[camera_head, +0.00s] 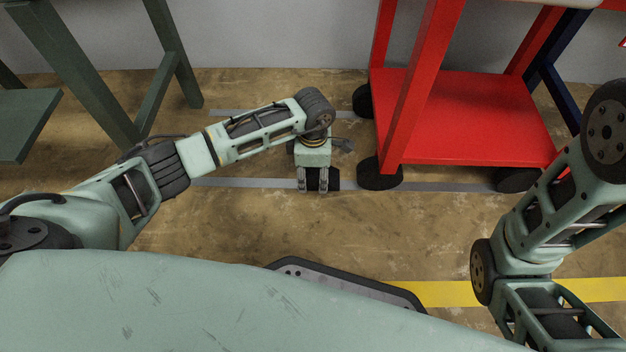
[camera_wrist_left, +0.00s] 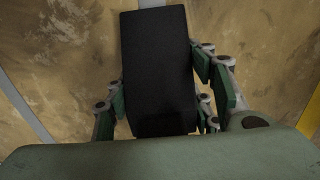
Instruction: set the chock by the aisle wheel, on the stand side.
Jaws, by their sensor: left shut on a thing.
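A black block-like chock (camera_head: 334,180) is in my left gripper (camera_head: 318,187), which points down over the near grey floor strip. The wrist view shows the chock (camera_wrist_left: 158,70) between the green finger pads of my left gripper (camera_wrist_left: 165,115). I cannot tell if it touches the floor. The red cart's near-left black wheel (camera_head: 380,174), on the side of the yellow aisle line, is just right of the gripper with a small gap. The dark green stand (camera_head: 95,90) is at the left. My right arm shows at the right, but its gripper is not in view.
The red cart (camera_head: 470,120) has another black wheel (camera_head: 363,100) behind and one at the near right (camera_head: 518,180). Two grey floor strips (camera_head: 230,183) run under it. A yellow line (camera_head: 450,293) crosses nearer me. Brown floor between is clear.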

